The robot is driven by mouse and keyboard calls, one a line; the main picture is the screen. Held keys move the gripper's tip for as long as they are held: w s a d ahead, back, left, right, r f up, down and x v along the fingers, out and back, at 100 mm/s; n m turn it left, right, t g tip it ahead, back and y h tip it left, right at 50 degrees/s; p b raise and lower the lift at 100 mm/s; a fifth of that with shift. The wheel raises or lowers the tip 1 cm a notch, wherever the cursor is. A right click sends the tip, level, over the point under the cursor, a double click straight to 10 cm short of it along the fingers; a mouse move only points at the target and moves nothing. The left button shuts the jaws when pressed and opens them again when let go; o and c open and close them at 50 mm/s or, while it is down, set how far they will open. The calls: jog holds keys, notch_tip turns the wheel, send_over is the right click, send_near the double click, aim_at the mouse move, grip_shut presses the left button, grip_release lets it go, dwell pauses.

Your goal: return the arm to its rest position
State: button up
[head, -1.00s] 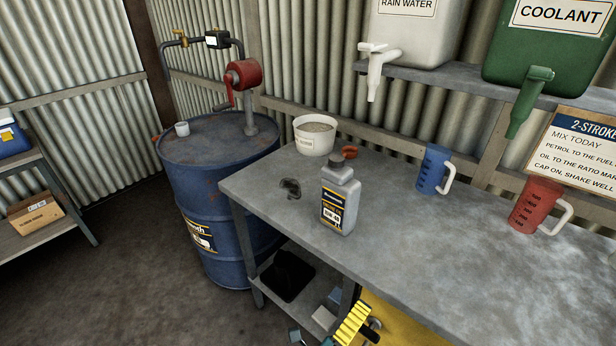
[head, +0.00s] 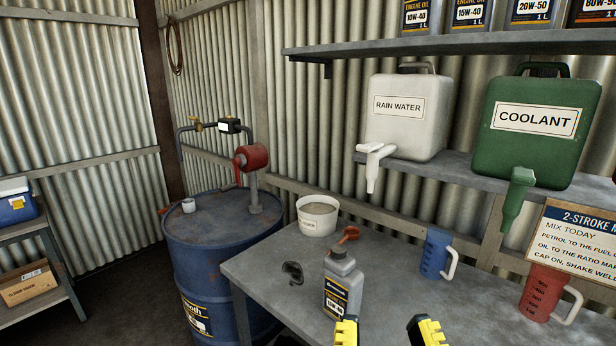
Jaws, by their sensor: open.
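My gripper (head: 387,333) shows at the bottom edge of the head view as two yellow fingertips set well apart. It is open, with nothing seen between the tips. The rest of the gripper and the arm are out of view. The left fingertip overlaps the lower part of a grey oil bottle (head: 343,283) in the picture; I cannot tell how far apart they are in depth. The bottle stands upright on the grey workbench (head: 400,298).
A white tub (head: 317,216), a red item (head: 348,234), a black item (head: 292,271), a blue jug (head: 435,254) and a red jug (head: 543,292) are on the bench. A blue drum (head: 205,270) stands left. Rain water (head: 405,117) and coolant (head: 535,130) containers sit on a shelf above.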

notch_tip(320, 180, up, 38)
jog(key=p, duration=3.4)
